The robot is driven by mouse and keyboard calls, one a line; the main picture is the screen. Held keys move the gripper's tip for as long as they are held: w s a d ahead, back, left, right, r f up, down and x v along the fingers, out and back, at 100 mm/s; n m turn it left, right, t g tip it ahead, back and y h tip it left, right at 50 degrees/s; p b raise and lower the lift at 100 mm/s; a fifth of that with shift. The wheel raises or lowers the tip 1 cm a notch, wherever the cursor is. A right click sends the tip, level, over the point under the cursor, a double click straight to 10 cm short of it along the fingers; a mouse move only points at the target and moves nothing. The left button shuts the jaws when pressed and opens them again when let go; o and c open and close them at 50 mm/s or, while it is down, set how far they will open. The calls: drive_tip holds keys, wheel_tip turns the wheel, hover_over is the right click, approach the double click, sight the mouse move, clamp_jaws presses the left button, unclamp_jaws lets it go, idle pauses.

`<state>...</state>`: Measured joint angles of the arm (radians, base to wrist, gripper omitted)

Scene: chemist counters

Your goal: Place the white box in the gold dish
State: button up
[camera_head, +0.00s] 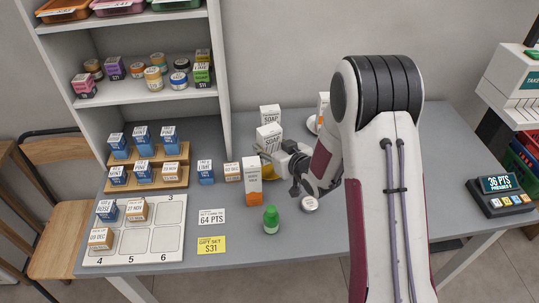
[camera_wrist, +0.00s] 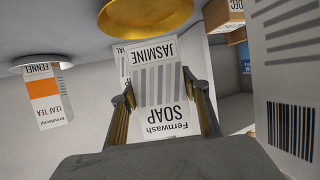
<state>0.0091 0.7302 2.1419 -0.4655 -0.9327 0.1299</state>
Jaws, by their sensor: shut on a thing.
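My gripper (camera_head: 276,157) is shut on a white box (camera_head: 268,137) with grey stripes. In the wrist view, the box (camera_wrist: 162,70) reads "Jasmine", "Soap" and "Fernwash" and sits upside down in the picture between the fingers (camera_wrist: 158,88). The gold dish (camera_head: 267,172) shows in part just below the held box in the head view, partly hidden by my gripper.
A second white soap box (camera_head: 269,113) stands behind. A fennel leaf tea box (camera_wrist: 45,95) is on a pale dish. A tall white-orange box (camera_head: 252,182), a green bottle (camera_head: 271,219) and a round-lidded jar (camera_head: 310,203) stand in front. Shelves (camera_head: 150,92) stand left.

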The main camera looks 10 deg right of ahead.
drive_tip(key=shift+f, duration=0.15)
drive_tip(key=shift+f, duration=1.95)
drive_tip(key=shift+f, duration=0.1)
drive_tip(key=o, duration=1.1)
drive_tip(key=shift+s, duration=0.15)
drive_tip(key=shift+v, duration=5.95)
